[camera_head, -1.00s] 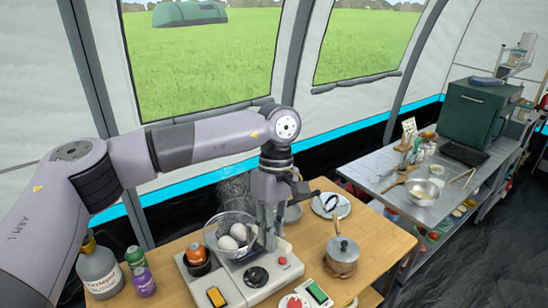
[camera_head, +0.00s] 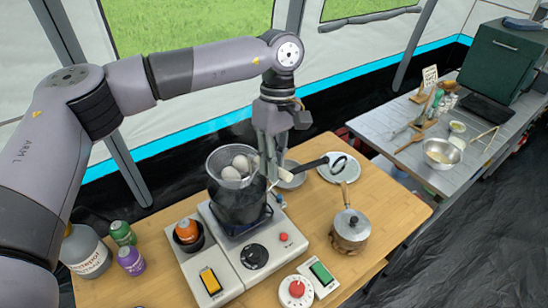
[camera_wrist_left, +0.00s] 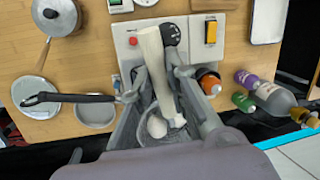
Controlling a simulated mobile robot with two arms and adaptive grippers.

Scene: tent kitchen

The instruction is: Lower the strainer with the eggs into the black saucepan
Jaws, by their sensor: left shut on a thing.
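My left gripper (camera_head: 268,172) is shut on the pale handle (camera_wrist_left: 160,65) of the strainer. The mesh strainer (camera_head: 214,165) holds white eggs (camera_head: 237,168), which also show partly in the left wrist view (camera_wrist_left: 157,127). The black saucepan (camera_head: 238,208) stands on the stove directly below the strainer in the head view. The strainer bowl shows at and above the saucepan's mouth; I cannot tell how far its underside is inside. In the wrist view my gripper hides most of the saucepan. My right gripper is not in view.
A lidded pot (camera_head: 350,228) stands to the right. A black handle (camera_head: 312,164) extends over a white plate (camera_head: 345,174). Bottles (camera_head: 130,260) stand at left.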

